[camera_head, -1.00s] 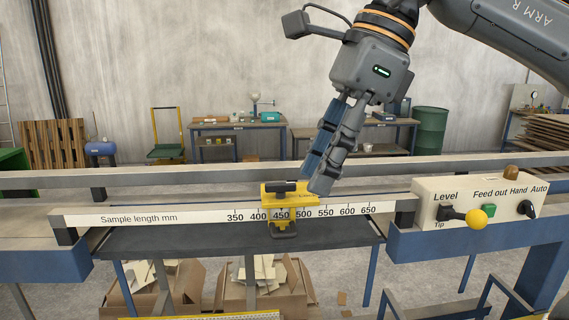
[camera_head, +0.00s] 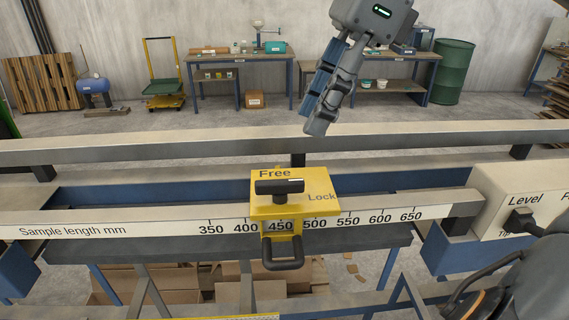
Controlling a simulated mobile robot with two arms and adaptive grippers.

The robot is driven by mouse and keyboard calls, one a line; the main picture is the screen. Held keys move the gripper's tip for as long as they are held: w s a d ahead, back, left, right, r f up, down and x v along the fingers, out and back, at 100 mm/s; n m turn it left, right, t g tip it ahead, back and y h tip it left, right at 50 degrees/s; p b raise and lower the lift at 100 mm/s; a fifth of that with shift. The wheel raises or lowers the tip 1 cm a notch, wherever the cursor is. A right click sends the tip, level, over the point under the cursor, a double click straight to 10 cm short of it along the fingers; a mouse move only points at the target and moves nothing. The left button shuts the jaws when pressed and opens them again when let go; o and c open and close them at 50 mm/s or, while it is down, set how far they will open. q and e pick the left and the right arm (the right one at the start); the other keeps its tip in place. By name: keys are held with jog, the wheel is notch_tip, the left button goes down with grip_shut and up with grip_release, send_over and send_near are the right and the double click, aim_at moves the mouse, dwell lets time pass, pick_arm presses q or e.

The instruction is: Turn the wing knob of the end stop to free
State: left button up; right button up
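The end stop (camera_head: 265,208) is a yellow block on the scale rail (camera_head: 150,225), at about 450. Its black wing knob (camera_head: 271,187) sits on top, with the bar lying left to right. A white mark shows at the bar's right end, on the side of the word "Lock". "Free" is printed behind the knob. My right gripper (camera_head: 314,125) is up and behind the end stop in the picture, apart from the knob, fingers pointing down and holding nothing visible. Its fingers overlap, so their gap is unclear. My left gripper is not in view.
A black loop handle (camera_head: 284,262) hangs at the end stop's front. A control box (camera_head: 490,200) with a lever stands at the right end of the rail. A long beam (camera_head: 150,150) runs behind. Part of my own arm covers the lower right corner.

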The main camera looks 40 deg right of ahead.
aim_at(279, 181)
jog(key=x, duration=0.4)
jog(key=shift+d+p, duration=0.1)
jog(key=shift+p, duration=0.2)
jog(key=p+x, duration=0.1)
jog(key=x, duration=0.4)
jog(key=shift+w+f, duration=0.25)
jog(key=shift+f, duration=0.05)
jog(key=shift+w+f, duration=0.1)
jog(key=shift+f, duration=0.4)
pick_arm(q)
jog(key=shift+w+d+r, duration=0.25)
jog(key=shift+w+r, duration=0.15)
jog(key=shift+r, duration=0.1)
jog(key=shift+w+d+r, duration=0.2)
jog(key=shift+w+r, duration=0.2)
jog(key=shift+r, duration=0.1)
pick_arm(e)
jog(key=shift+a, duration=0.25)
grip_shut()
